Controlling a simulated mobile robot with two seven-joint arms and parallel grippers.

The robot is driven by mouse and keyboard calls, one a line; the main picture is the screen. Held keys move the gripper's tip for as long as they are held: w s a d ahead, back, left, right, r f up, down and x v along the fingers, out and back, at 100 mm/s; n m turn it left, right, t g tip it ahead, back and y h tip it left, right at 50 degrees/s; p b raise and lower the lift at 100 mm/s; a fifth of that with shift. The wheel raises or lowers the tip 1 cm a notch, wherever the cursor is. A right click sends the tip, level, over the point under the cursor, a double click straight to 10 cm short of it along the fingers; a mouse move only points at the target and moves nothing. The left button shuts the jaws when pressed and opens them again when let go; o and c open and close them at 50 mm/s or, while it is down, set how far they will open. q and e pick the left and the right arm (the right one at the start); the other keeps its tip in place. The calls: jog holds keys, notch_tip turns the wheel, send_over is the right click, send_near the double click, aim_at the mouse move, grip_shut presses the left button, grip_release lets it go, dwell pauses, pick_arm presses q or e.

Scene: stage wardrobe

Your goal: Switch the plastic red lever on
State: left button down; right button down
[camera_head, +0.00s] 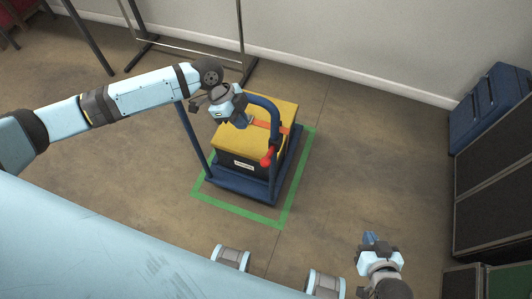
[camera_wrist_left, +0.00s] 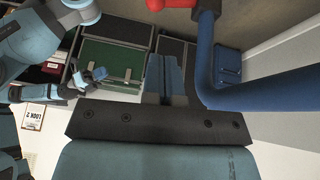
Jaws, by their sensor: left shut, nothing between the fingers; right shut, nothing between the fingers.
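The red lever (camera_head: 267,156) is a small red part by the right upright of the blue cart handle, at the front of the yellow-topped box (camera_head: 255,136). Whether it is on or off cannot be told. A red part at the top edge of the left wrist view (camera_wrist_left: 172,4) sits beside the blue tube and appears to be the lever. My left gripper (camera_head: 238,119) is over the box, near the blue handle, above and left of the lever. Its shut, empty fingers show in the left wrist view (camera_wrist_left: 166,76). My right gripper (camera_head: 369,239) is shut and empty, far from the lever.
The blue cart (camera_head: 229,183) carries the box inside a green floor outline (camera_head: 240,211). Its tubular handle (camera_head: 274,125) rises close to my left gripper. A metal rack (camera_head: 190,50) stands behind, dark cases (camera_head: 490,185) at right. Floor between cart and cases is clear.

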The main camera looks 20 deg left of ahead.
dwell(0.3)
pick_arm(q)
send_near(269, 155)
notch_tip(269, 155, down, 5)
jog(key=s+d, duration=0.2)
jog(key=s, duration=0.1)
jog(key=shift+w+d+f, duration=0.1)
jog(key=shift+w+d, duration=0.05)
dwell(0.5)
